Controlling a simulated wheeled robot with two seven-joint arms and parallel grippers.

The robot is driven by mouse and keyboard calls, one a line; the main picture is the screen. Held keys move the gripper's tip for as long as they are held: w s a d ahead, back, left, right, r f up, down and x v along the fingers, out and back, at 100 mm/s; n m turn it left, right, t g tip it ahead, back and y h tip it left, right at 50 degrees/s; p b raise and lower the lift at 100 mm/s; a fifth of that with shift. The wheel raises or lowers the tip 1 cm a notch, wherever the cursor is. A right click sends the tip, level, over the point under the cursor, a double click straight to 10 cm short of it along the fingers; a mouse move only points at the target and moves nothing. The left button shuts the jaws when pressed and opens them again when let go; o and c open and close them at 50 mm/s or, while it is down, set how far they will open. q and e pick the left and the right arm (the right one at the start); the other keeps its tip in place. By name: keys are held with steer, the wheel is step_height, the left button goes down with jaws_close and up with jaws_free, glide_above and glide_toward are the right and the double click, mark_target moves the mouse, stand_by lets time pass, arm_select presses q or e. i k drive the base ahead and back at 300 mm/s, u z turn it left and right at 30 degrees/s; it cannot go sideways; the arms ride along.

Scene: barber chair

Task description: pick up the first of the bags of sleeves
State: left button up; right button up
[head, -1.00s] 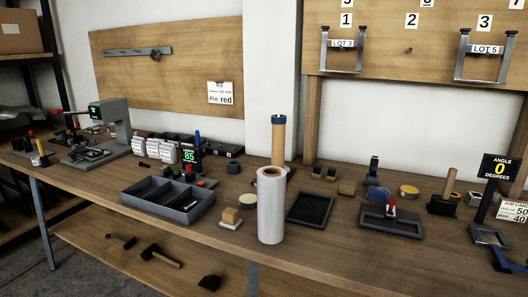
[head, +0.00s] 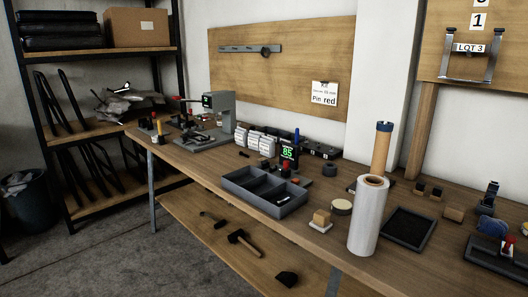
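Several small white packets with printed labels (head: 257,139), which look like the bags of sleeves, stand in a row on the workbench (head: 330,258). They are behind the dark grey divided tray (head: 238,187) and to the left of a green display reading 85 (head: 289,152). Their labels are too small to read, and I cannot tell which packet is the first. Neither of my grippers is in view.
A grey press (head: 222,108) stands left of the packets. A tall white roll (head: 368,220) stands at the front right, near a flat black tray (head: 408,228). A shelf rack (head: 105,55) is at the left, with open floor before it.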

mark_target(266, 144)
steer(key=u, duration=1.3)
steer(key=i, duration=3.6)
steer(key=z, duration=2.85)
